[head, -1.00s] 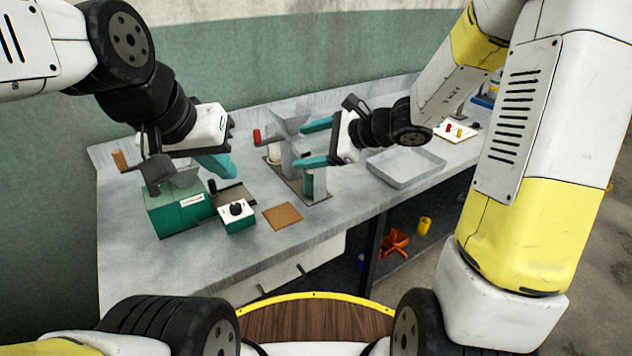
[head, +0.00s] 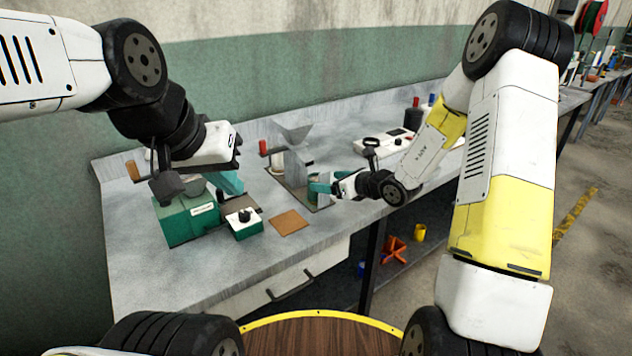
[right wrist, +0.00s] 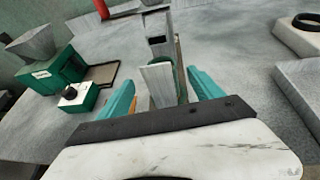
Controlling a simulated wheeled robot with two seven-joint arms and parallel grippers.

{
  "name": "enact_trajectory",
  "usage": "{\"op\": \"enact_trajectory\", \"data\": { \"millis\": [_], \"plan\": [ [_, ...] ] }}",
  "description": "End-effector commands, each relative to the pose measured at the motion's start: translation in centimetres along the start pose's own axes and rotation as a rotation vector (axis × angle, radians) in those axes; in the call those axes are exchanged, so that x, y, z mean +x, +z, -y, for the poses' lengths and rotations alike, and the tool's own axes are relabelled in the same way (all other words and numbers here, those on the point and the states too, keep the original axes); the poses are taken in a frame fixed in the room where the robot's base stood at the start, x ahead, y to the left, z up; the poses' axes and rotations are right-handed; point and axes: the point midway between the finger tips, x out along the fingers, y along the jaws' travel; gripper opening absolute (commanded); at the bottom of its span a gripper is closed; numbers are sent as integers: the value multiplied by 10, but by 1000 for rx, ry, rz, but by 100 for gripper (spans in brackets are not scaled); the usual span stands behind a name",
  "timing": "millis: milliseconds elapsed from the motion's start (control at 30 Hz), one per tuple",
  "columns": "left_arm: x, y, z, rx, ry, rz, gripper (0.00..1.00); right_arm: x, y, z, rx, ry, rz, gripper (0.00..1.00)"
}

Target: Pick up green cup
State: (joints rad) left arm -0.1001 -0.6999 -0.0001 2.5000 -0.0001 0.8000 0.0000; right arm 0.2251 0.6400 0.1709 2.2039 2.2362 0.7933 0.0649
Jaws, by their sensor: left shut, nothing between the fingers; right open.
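The green cup (head: 312,192) stands at the foot of the grey machine (head: 296,165) with the funnel on top, largely hidden by my right gripper. In the right wrist view a narrow strip of the green cup (right wrist: 181,80) shows behind a pale grey upright piece (right wrist: 159,84). My right gripper (head: 321,183) is open, its teal fingers low at the cup; in the wrist view the fingers (right wrist: 163,90) lie either side of the grey piece and the strip. Contact cannot be told. My left gripper (head: 231,183) is shut and empty above the green box.
A green box machine (head: 185,222) and a small box with a black knob (head: 243,222) stand left of a brown square mat (head: 290,222). A white device (head: 386,143) stands behind my right arm. The counter front near the mat is clear.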

Motion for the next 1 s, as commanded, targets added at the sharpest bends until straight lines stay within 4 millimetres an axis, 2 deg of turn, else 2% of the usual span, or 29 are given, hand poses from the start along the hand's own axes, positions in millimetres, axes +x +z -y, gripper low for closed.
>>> {"op": "enact_trajectory", "data": {
  "millis": [500,767,867,1000],
  "plan": [
    [0,0,0,0,0,0,0,66,-6,2,-2,3,1,76],
    [0,0,0,0,0,0,0,68,-6,2,-2,2,1,76],
    [0,0,0,0,0,0,0,68,-6,2,-2,1,0,60],
    [0,0,0,0,0,0,0,68,-6,2,-2,1,0,32]
  ]
}}
